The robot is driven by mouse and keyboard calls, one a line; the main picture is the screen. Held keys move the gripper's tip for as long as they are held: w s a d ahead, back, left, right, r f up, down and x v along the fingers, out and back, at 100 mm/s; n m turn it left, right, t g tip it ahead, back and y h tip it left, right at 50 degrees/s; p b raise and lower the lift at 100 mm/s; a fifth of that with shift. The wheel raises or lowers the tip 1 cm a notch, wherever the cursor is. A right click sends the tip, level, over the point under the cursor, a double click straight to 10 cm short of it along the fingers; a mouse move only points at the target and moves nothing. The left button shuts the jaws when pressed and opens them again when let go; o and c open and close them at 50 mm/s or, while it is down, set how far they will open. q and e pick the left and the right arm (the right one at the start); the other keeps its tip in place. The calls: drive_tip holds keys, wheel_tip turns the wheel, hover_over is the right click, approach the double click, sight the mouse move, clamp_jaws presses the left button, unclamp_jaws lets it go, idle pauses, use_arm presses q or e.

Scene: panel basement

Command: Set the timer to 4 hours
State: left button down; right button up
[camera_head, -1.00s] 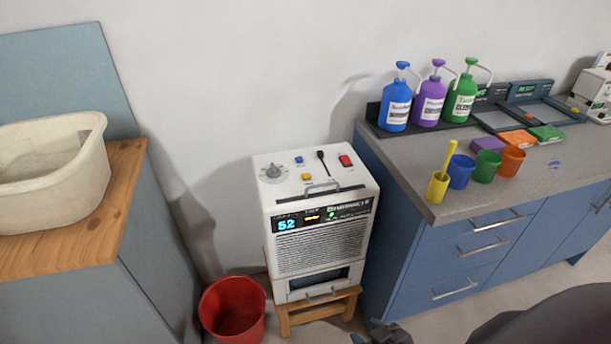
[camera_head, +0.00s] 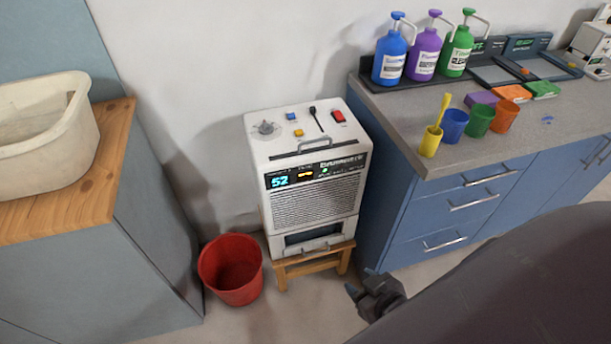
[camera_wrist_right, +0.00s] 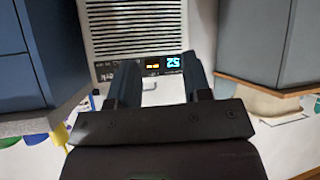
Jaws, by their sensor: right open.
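A white dehumidifier-like machine (camera_head: 318,215) stands on a small wooden stool between the cabinets. Its top carries a grey round knob (camera_head: 265,128), a blue button (camera_head: 291,116), a yellow button (camera_head: 299,133), a black lever (camera_head: 316,118) and a red switch (camera_head: 338,116). Its front display (camera_head: 279,181) reads 52 in cyan, beside a small orange indicator. My right gripper (camera_head: 358,289) is low, in front of the machine and to its right, touching nothing. In the right wrist view its two fingers (camera_wrist_right: 160,85) are apart and empty, with the upside-down display (camera_wrist_right: 173,62) beyond them. My left gripper is not seen.
A red bucket (camera_head: 232,270) stands left of the wooden stool (camera_head: 312,262). A wooden-topped cabinet (camera_head: 110,195) with a cream basin (camera_head: 45,125) is on the left.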

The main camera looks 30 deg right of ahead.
idle(0.3)
clamp_jaws()
idle(1.6)
